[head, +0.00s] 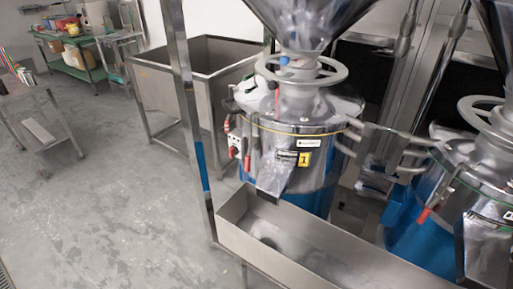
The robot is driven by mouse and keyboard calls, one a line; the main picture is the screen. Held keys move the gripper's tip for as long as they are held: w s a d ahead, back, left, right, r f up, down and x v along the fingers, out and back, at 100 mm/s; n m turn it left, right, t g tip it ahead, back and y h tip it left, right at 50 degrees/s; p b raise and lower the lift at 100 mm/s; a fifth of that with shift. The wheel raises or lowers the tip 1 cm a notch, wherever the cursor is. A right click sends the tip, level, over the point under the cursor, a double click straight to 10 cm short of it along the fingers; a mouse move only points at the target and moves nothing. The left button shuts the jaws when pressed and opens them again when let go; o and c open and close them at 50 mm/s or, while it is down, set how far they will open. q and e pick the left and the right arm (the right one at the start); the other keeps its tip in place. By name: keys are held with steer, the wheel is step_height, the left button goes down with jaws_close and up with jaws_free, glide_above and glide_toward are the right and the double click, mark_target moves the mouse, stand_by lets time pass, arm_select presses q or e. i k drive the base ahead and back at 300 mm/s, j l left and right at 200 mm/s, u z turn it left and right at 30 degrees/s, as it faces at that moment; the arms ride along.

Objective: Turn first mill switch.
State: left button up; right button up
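The first mill (296,160) is a shiny steel drum with a blue lower part and a yellow label marked 1. It stands right of the middle in the head view, under a steel funnel (312,22) and a ring handwheel (301,69). Neither of my grippers shows in this view.
A steel trough (320,250) runs in front of the mill. A steel post (184,90) stands left of it. A second mill (440,215) is at right. A large steel bin (190,80) stands behind. Grey floor (110,200) at left is clear, with a cart (35,110) beyond.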

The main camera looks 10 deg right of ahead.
mark_target(233, 151)
steer(key=i+j+z, duration=0.1)
steer(key=z, duration=0.25)
steer(key=i+j+z, duration=0.1)
steer(key=j+z, duration=0.45)
steer(key=z, duration=0.15)
steer(key=j+z, duration=0.8)
steer(key=j, duration=0.2)
